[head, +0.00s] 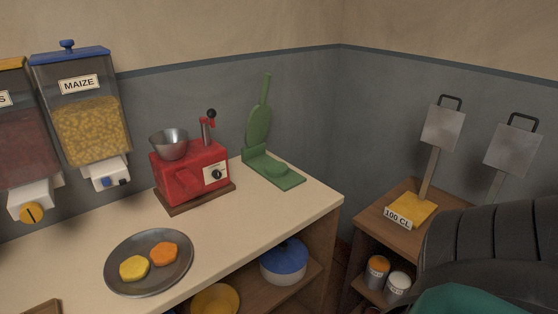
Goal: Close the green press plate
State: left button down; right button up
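The green press (273,168) stands at the far right end of the counter, near the wall corner. Its upper plate (258,128) is raised upright, with its handle pointing up. Neither of my grippers is in view. A dark ribbed part, with a teal piece below it, fills the lower right corner and hides what is behind it.
A red grinder (190,172) with a metal bowl stands left of the press. A dark plate (149,262) with yellow and orange pieces lies in front. A maize dispenser (84,118) hangs at left. A lower wooden stand (372,218) is at right, past a gap.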

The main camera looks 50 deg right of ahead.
aim_at(259, 117)
jog(key=z, duration=1.6)
